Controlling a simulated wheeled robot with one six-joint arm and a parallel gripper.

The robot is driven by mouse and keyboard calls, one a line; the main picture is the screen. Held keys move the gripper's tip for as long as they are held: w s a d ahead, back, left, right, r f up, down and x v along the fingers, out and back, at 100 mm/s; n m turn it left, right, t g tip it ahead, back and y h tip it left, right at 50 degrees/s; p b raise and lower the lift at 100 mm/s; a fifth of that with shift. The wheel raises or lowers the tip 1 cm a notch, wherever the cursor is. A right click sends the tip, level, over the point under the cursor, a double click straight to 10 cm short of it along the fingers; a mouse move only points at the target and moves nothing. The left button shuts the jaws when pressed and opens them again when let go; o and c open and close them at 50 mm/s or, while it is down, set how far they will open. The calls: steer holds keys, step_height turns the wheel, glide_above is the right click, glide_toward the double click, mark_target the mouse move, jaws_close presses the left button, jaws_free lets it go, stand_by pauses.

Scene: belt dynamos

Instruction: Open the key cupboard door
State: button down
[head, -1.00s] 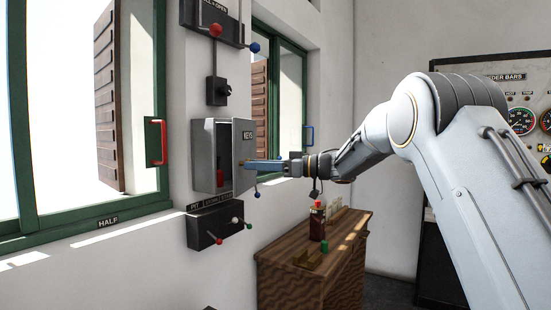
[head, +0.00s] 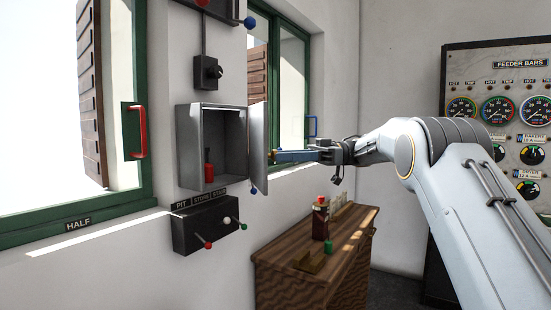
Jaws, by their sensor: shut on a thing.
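The grey key cupboard (head: 189,150) hangs on the white wall between the two green-framed windows. Its door (head: 258,148) is swung wide out to the right and shows nearly edge-on. A red item (head: 209,165) is visible inside the cupboard. My gripper (head: 272,155) is at the outer side of the door, its blue fingers shut on the door's handle. The handle itself is mostly hidden by the fingers and the door.
A black lever box (head: 190,232) with several coloured knobs is below the cupboard. A wooden cabinet (head: 290,262) with a dark red bottle (head: 320,218) stands below my arm. A gauge panel (head: 500,75) is at right.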

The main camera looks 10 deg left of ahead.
steer(key=shift+w+d+r, duration=0.1)
steer(key=shift+w+d, duration=0.15)
steer(key=shift+d, duration=0.1)
steer(key=c, duration=1.5)
jaws_free()
steer(key=shift+o, duration=0.2)
step_height(320, 180, up, 10)
steer(key=b, duration=0.2)
steer(key=shift+b, duration=0.3)
